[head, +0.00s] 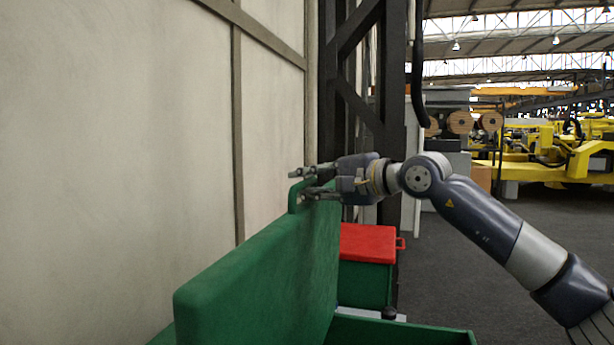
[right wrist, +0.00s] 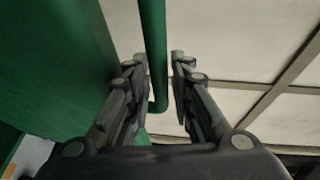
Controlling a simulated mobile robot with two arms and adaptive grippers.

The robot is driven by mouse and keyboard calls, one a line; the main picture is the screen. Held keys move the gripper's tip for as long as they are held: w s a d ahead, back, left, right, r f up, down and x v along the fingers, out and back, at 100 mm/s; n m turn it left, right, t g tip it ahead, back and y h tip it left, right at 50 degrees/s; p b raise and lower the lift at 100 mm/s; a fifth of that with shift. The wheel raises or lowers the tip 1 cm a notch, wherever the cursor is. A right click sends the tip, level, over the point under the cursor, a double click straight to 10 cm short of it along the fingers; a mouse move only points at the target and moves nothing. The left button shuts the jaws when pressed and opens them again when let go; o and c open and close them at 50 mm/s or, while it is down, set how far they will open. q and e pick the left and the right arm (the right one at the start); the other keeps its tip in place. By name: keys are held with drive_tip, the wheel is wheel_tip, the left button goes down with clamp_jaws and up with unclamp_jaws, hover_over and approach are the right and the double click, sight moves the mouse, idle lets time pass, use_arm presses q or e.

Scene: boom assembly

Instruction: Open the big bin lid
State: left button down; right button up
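The big bin's green lid (head: 262,278) stands raised and nearly upright in the head view, close to the pale wall. Part of the green bin body (head: 400,332) shows below it at the bottom edge. The lid handle (head: 295,197) is at the lid's far upper end. My right gripper (head: 299,185) is at the handle with its fingers spread. In the right wrist view, the green handle bar (right wrist: 154,40) passes between the fingers of this gripper (right wrist: 156,62), with gaps visible on both sides. My left gripper is not in view.
A smaller green bin with a red lid (head: 368,243) stands behind the big bin. The pale wall (head: 120,130) is directly left of the lid, with a dark steel frame (head: 352,90) beyond. Grey floor (head: 440,270) is open to the right.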

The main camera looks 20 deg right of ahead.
clamp_jaws()
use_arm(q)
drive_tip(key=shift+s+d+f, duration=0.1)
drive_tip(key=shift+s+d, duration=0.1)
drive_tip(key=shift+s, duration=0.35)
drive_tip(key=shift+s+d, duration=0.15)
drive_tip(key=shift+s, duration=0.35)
